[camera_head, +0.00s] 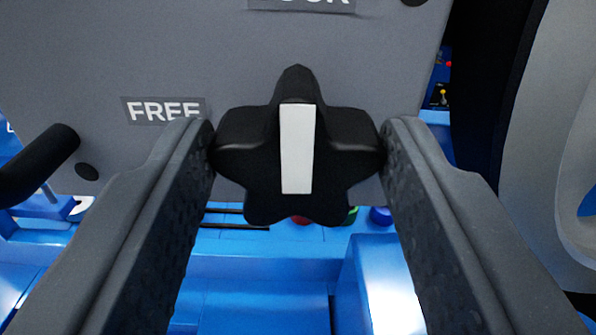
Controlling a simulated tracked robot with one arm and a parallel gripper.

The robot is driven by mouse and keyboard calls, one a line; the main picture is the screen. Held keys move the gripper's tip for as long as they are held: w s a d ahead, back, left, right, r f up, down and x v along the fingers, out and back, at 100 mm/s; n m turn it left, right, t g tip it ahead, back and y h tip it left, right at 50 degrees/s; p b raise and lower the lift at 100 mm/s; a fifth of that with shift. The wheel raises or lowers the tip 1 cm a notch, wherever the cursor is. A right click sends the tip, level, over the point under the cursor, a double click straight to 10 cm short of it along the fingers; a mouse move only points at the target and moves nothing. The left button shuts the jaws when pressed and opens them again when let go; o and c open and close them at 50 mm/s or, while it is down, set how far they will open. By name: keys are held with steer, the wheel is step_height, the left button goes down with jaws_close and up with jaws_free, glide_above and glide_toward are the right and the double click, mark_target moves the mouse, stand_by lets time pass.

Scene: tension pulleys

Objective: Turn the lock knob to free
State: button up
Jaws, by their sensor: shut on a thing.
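The lock knob (335,143) is a black, star-shaped knob with a white stripe, in the middle of the camera_head view. Its stripe stands upright, toward the LOCK label (301,3), which is cut off at the top edge. The FREE label (163,110) is on the grey panel (330,55) to the left of the knob. My gripper (298,150) is shut on the knob, with one finger at its left lobe and one at its right lobe.
A black bar-like handle (38,165) juts out at the left. A large grey rounded part (550,140) stands close on the right. Blue machine parts (260,275) lie below the panel, with small red, green and blue round pieces behind the knob's lower edge.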

steer(key=shift+f+n, duration=0.1)
steer(key=shift+n, duration=0.2)
steer(key=n+b, duration=0.1)
steer(key=n, duration=0.2)
steer(key=shift+b, duration=0.35)
steer(key=n, duration=0.1)
steer(key=n+b, duration=0.1)
steer(key=shift+a+f+n, duration=0.1)
steer(key=shift+f+n, duration=0.15)
steer(key=shift+n, duration=0.15)
steer(key=shift+a+n+b, duration=0.1)
steer(key=shift+n+b, duration=0.7)
steer(key=shift+n, duration=0.1)
steer(key=n+b, duration=0.3)
steer(key=n, duration=0.1)
steer(key=shift+a+n, duration=0.1)
steer(key=shift+n, duration=0.2)
steer(key=n, duration=0.1)
steer(key=n+b, duration=0.1)
steer(key=n, duration=0.1)
steer(key=n+b, duration=0.1)
steer(key=shift+f+n, duration=0.3)
steer(key=shift+b, duration=0.3)
steer(key=o, duration=1)
steer(key=shift+r, duration=0.1)
